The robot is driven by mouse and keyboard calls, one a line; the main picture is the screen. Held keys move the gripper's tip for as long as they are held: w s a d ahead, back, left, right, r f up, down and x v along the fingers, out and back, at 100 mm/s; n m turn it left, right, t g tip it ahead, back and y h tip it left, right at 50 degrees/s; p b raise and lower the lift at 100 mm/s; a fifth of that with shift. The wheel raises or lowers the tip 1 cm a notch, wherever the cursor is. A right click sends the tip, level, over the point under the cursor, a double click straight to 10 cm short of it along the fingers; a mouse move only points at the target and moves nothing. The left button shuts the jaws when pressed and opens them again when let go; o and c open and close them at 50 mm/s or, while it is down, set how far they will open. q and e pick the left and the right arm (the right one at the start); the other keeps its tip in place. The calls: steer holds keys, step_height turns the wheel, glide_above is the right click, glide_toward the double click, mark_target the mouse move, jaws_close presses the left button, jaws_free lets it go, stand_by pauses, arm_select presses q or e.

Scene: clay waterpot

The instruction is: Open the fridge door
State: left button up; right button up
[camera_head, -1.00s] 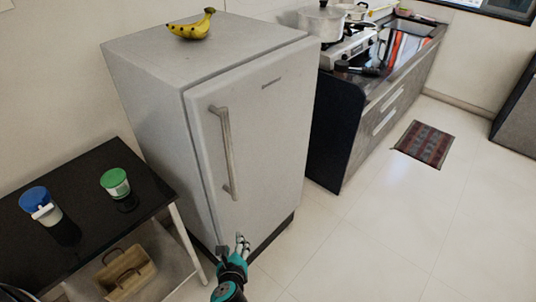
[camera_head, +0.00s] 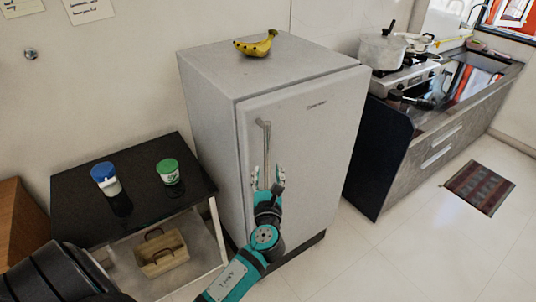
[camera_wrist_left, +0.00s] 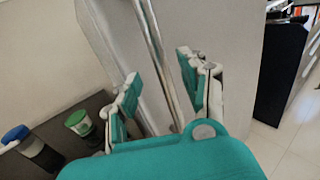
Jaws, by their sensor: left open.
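The grey fridge (camera_head: 210,120) stands against the wall in the head view, with its door (camera_head: 320,140) shut. A long vertical metal handle (camera_head: 264,143) is on the door's left side. My left gripper (camera_head: 268,176) is open in front of the lower part of the handle, fingers pointing up. In the left wrist view the handle (camera_wrist_left: 158,62) runs between the two spread fingers of my left gripper (camera_wrist_left: 158,86), with a gap on each side. The handle's lower end is hidden behind the gripper. My right gripper is not in view.
Bananas (camera_head: 256,45) lie on the fridge. A low black table (camera_head: 140,205) at left bears a blue-lidded jar (camera_head: 107,180) and a green-lidded jar (camera_head: 169,173); a basket (camera_head: 161,253) is below. A counter (camera_head: 395,150) stands right of the fridge. The floor (camera_head: 400,250) in front is clear.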

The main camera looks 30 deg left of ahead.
mark_target(268, 161)
arm_select(q)
steer(key=x, duration=0.7)
steer(key=shift+w+a+p, duration=0.1)
steer(key=shift+p, duration=0.3)
jaws_close()
steer(key=shift+w+f, duration=0.15)
steer(key=shift+f, duration=0.2)
